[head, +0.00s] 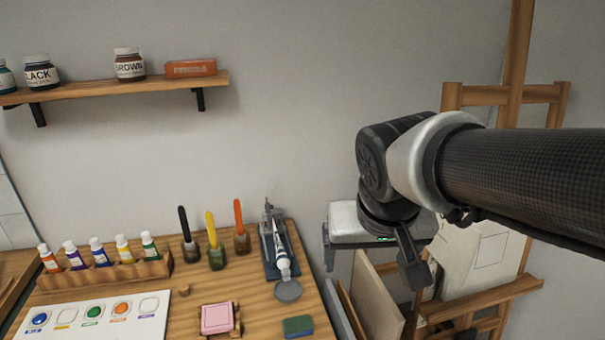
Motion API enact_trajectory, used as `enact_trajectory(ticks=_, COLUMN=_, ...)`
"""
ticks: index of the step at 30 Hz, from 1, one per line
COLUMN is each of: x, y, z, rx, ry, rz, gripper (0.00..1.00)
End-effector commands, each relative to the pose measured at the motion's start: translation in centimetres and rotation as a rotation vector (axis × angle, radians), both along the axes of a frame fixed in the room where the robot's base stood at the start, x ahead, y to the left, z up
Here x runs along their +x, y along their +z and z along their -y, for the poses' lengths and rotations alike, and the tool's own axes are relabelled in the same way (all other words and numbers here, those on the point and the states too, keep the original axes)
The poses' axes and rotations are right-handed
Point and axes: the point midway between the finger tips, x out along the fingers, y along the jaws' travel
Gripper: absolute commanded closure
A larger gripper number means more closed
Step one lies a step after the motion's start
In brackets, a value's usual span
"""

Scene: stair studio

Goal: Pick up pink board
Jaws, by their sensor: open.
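The pink board (217,318) is a small pink square lying on the wooden table at the front, with small wooden pieces showing around its edges. My gripper (370,262) hangs to the right of the table, higher than its top and well apart from the board. Its jaws are open and nothing shows between them. My arm comes in from the right edge.
On the table (262,322) are a green block (298,326), a grey disc (288,291), a paint tube on a stand (281,250), brushes in jars (216,256), a paint tube rack (110,275) and a white palette (92,318). An easel (517,60) stands right.

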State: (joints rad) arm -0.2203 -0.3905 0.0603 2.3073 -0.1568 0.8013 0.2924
Motion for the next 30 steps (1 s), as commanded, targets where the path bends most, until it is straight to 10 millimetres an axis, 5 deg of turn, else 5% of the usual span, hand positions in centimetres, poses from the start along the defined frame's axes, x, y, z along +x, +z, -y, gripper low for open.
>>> enact_trajectory(ticks=7, x=6.1, y=-6.1, z=-13.3, rx=-0.013, ry=0.124, rz=-0.029, gripper=0.16)
enact_trajectory(ticks=12, x=6.7, y=-11.8, z=-23.6, rx=0.010, ry=0.202, rz=-0.046, gripper=0.16)
enact_trajectory(ticks=15, x=6.1, y=-14.2, z=-27.5, rx=0.025, ry=0.229, rz=-0.055, gripper=0.16)
enact_trajectory(ticks=19, x=5.7, y=-15.9, z=-29.9, rx=0.036, ry=0.243, rz=-0.062, gripper=0.16)
enact_trajectory(ticks=30, x=7.9, y=-22.3, z=-30.9, rx=0.035, ry=0.244, rz=-0.067, gripper=0.16)
